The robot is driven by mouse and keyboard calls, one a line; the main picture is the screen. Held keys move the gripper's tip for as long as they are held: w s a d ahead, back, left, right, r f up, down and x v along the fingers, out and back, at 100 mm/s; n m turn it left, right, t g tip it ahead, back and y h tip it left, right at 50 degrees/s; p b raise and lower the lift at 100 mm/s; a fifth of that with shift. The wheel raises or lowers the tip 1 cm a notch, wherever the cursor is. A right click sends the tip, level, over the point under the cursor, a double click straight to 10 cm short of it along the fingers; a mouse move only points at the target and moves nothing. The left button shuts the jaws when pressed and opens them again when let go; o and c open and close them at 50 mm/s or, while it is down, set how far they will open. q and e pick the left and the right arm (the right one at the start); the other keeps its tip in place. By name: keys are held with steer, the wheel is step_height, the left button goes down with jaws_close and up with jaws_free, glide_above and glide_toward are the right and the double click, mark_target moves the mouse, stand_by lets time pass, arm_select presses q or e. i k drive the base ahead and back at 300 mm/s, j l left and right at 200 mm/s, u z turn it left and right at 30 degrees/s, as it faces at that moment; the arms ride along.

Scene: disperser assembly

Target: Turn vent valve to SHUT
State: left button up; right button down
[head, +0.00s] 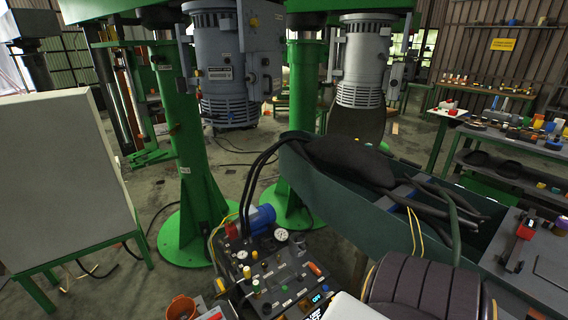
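A dark control panel (283,272) is low in the middle of the head view. It carries round gauges, one at its back edge (281,235), and several small knobs. A yellow-topped knob (247,271) stands on its left part, and an orange-red handle (315,269) lies on its right part. A blue motor-like cylinder (262,218) is behind the panel. The labels are too small to read, so I cannot tell which fitting is the vent valve or how it is set. Neither of my grippers shows in this view.
A green trough (345,211) with black hoses is right of the panel. A dark ribbed cylinder (420,290) fills the lower right. Green columns (190,150) stand behind. An orange bucket (181,307) is at the bottom left. A grey board (60,180) stands left. Shelves line the right.

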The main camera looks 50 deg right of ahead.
mark_target(316, 270)
steer(key=z, duration=2.05)
